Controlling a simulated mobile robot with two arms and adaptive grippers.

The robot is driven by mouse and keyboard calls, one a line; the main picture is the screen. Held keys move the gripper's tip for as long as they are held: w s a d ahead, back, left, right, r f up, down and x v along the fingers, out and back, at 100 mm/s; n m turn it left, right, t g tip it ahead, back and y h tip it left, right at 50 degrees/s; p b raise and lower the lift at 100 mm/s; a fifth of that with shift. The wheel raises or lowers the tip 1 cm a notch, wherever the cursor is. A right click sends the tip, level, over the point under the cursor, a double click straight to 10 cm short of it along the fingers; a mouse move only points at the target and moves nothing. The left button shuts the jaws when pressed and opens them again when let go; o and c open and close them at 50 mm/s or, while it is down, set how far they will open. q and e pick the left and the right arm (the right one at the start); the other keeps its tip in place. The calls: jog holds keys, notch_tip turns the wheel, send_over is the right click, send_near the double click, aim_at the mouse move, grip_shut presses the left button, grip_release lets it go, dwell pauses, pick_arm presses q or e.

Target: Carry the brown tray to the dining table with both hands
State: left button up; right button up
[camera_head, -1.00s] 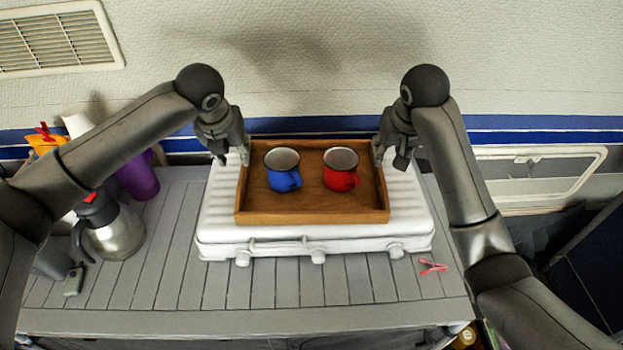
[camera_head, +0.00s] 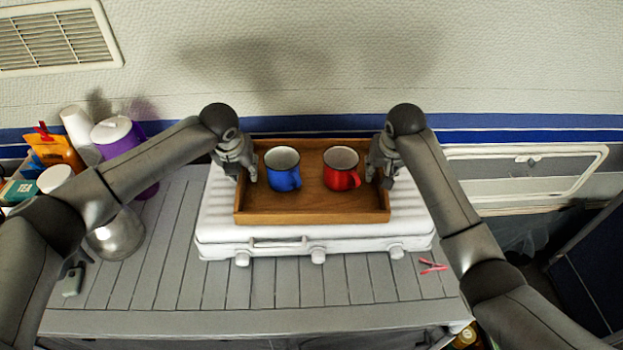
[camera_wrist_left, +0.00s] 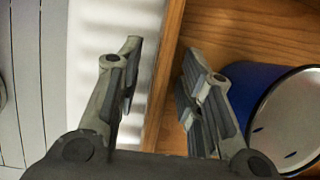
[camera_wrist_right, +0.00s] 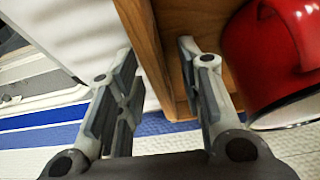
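The brown wooden tray (camera_head: 312,216) lies flat on a white case (camera_head: 330,240) on the counter. A blue mug (camera_head: 283,170) and a red mug (camera_head: 341,168) stand upright in it. My left gripper (camera_head: 246,176) is at the tray's left side. In the left wrist view its open fingers (camera_wrist_left: 155,75) straddle the tray's left wall (camera_wrist_left: 166,60), one outside and one inside near the blue mug (camera_wrist_left: 262,95). My right gripper (camera_head: 378,176) is at the right side. In the right wrist view its open fingers (camera_wrist_right: 158,60) straddle the right wall (camera_wrist_right: 150,45), near the red mug (camera_wrist_right: 265,50).
At the left stand a purple container (camera_head: 140,185), a metal jug (camera_head: 118,236) partly behind my left arm, and an orange packet (camera_head: 58,150). The wall is close behind.

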pick_arm(q)
grip_shut()
pick_arm(e)
grip_shut()
pick_arm(q)
jog(key=shift+w+r, duration=0.1)
jog(key=shift+r, duration=0.1)
pick_arm(e)
jog(key=shift+w+r, duration=0.1)
jog(key=shift+r, duration=0.1)
